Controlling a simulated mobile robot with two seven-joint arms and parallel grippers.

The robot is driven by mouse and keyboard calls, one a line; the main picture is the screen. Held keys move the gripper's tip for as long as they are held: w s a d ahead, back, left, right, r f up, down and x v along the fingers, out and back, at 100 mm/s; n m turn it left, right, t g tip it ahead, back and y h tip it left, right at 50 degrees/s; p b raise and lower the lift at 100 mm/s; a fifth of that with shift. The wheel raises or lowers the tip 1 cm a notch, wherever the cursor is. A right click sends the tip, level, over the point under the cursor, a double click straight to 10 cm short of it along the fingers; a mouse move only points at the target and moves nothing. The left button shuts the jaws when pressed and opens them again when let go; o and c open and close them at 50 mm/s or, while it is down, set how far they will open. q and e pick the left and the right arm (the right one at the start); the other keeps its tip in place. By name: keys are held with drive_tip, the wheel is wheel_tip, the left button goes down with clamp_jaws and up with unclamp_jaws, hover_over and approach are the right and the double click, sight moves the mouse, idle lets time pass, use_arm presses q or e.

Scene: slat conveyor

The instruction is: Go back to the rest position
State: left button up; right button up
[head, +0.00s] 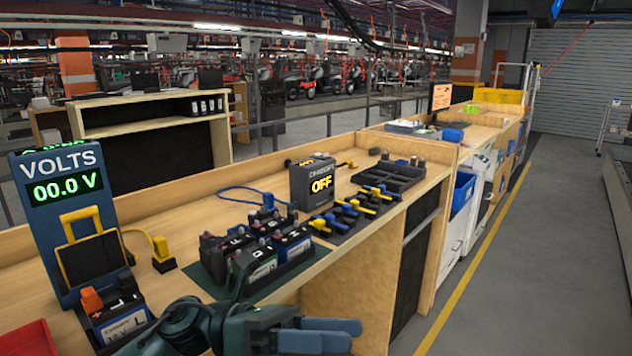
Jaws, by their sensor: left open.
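My left gripper (340,334) shows at the bottom centre, with its blue-grey fingers pointing right. It is open, and I see nothing between its fingers. It is at the front edge of the wooden workbench (205,205), in front of and below the group of lettered batteries (258,265). My dark green left arm comes in from the bottom left and hides part of the bench edge. My right gripper is not in this view.
A voltmeter (58,190) reading 00.0 V stands at left behind a battery labelled L (120,325). An OFF box (312,182), yellow and blue clamps (352,207) and a black tray (392,178) stand farther back. The floor at right (540,270) is clear.

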use_arm(q)
drive_tip(key=w+a+f+n+t+y, duration=0.2)
drive_tip(key=f+n+t, duration=0.2)
drive_tip(key=n+t, duration=0.5)
drive_tip(key=w+a+f+n+t+y+p, duration=0.15)
drive_tip(key=f+n+t, duration=0.35)
drive_tip(key=n, duration=0.7)
drive_tip(key=w+a+f+n+t+y, duration=0.2)
drive_tip(key=w+a+n+t+y, duration=0.1)
drive_tip(key=n+t, duration=0.65)
drive_tip(key=s+a+f+n+g+y, duration=0.4)
drive_tip(key=s+f+n, duration=0.3)
drive_tip(key=f, duration=0.4)
drive_tip(key=s+a+f+n+g+y, duration=0.4)
drive_tip(key=s+a+f+n+y, duration=0.1)
drive_tip(key=f+n, duration=0.4)
wheel_tip(320, 180, down, 3)
drive_tip(key=shift+s+a+r+n+y, duration=0.2)
drive_tip(key=shift+s+n+y, duration=0.2)
drive_tip(key=shift+s, duration=0.45)
